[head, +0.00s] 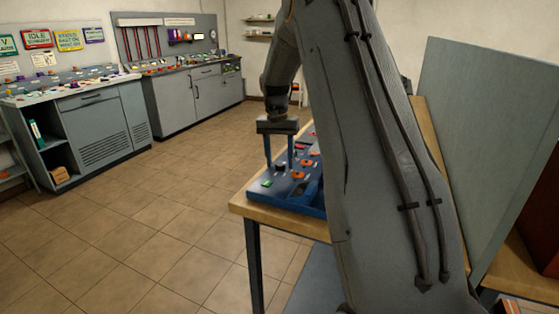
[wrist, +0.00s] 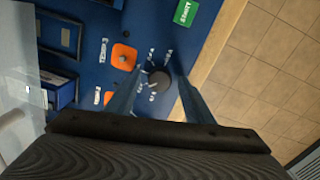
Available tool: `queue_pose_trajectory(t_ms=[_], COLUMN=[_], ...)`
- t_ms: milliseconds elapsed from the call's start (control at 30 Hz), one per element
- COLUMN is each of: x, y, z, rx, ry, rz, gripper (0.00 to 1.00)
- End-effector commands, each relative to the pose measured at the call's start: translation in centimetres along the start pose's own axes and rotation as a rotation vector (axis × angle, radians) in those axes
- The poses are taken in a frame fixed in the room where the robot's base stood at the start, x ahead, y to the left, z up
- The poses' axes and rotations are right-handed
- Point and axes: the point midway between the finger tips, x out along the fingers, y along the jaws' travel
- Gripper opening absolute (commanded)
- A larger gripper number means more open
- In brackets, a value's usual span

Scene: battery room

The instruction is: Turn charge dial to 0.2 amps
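The charge dial appears to be the dark round knob (wrist: 159,78) on a blue panel (wrist: 95,20) in the wrist view, with small white labels around it. The labels are too blurred to read. My gripper (wrist: 157,72) points down over the panel with its two fingers apart, one on each side of the knob. I cannot tell whether either finger touches it. In the head view my gripper (head: 279,166) stands over the blue panel (head: 300,198) on the wooden table. The dial is not clearly visible there.
Orange parts (wrist: 124,57) and a green START label (wrist: 186,12) are near the knob. The panel lies by the edge of the wooden table (head: 240,205). My arm hides much of the table. Tiled floor (head: 140,220) is open at left, before grey cabinets (head: 195,100).

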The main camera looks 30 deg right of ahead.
Motion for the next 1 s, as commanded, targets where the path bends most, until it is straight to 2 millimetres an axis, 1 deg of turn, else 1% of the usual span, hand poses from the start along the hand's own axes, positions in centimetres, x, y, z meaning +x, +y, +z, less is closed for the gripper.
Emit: queue_pose_trajectory(t_ms=[233, 333, 467, 600, 733, 833, 1000], x=[0.0, -0.6, -2.3, -4.7, -6.5, -7.3, -7.8], y=[0.0, -0.1, -0.1, -0.1, -0.1, -0.1, 0.0], z=[0.1, 0.0, 0.0, -0.1, -0.1, 0.0, 0.0], rx=[-0.001, -0.001, 0.0, 0.0, 0.0, 0.0, 0.0], ry=[-0.002, 0.0, 0.001, 0.002, 0.001, 0.0, -0.002], rz=[0.0, 0.0, -0.001, -0.001, -0.001, 0.0, 0.0], gripper=[0.48, 0.48, 0.48, 0.48, 0.48, 0.48, 0.48])
